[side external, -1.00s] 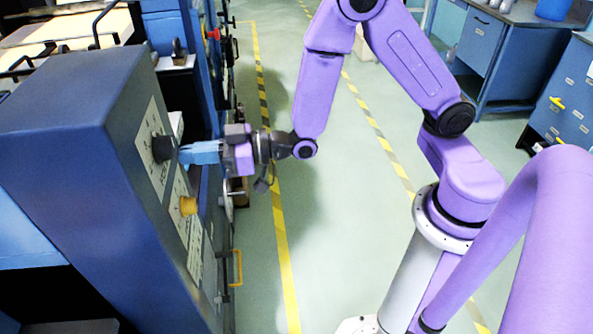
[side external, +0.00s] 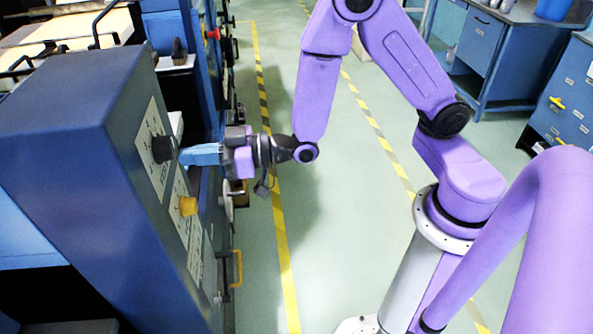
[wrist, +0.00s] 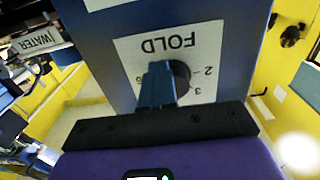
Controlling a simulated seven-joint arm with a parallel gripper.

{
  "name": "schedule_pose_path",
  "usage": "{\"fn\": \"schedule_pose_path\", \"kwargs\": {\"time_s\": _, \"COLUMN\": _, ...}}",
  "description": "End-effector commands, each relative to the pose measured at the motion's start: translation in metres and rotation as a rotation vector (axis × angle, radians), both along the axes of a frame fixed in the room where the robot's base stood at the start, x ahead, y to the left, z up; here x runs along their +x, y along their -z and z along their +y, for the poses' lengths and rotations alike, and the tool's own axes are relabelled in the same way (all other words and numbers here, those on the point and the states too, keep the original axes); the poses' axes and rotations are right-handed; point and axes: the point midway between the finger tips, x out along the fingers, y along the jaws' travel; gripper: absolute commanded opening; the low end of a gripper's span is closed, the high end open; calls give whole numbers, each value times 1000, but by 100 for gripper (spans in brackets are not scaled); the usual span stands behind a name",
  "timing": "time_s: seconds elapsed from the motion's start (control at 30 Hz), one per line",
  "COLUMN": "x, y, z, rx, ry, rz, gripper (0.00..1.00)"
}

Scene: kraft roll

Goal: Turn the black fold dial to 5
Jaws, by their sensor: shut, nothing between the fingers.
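The black fold dial (side external: 162,148) sits on a white label plate on the slanted face of the blue cabinet. In the wrist view the dial (wrist: 182,76) is partly hidden behind my fingers. The label reads FOLD upside down, with 2 and 3 visible at the right and a partly covered numeral at the left. The dial's pointer is not visible. My gripper (side external: 184,157) is shut and empty, its blue fingertips at the dial's front. It also shows in the wrist view (wrist: 157,72), overlapping the dial's left part. I cannot tell whether the tips touch the dial.
A yellow knob (side external: 188,206) sits lower on the same cabinet face (side external: 75,150), below the fingers. A yellow handle (side external: 237,268) is farther down the machine. The floor (side external: 340,240) between the machine and my base is clear.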

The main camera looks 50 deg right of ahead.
Motion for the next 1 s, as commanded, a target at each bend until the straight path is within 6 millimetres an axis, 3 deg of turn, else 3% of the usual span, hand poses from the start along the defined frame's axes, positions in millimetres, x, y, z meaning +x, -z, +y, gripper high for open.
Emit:
{"fn": "schedule_pose_path", "kwargs": {"time_s": 0.03, "x": -6, "y": -1, "z": 18, "rx": -3, "ry": -41, "rz": -6, "gripper": 0}}
{"fn": "schedule_pose_path", "kwargs": {"time_s": 0.17, "x": -10, "y": -1, "z": 21, "rx": -3, "ry": -46, "rz": -7, "gripper": 0}}
{"fn": "schedule_pose_path", "kwargs": {"time_s": 1.0, "x": -12, "y": -9, "z": 20, "rx": 11, "ry": -19, "rz": -14, "gripper": 0}}
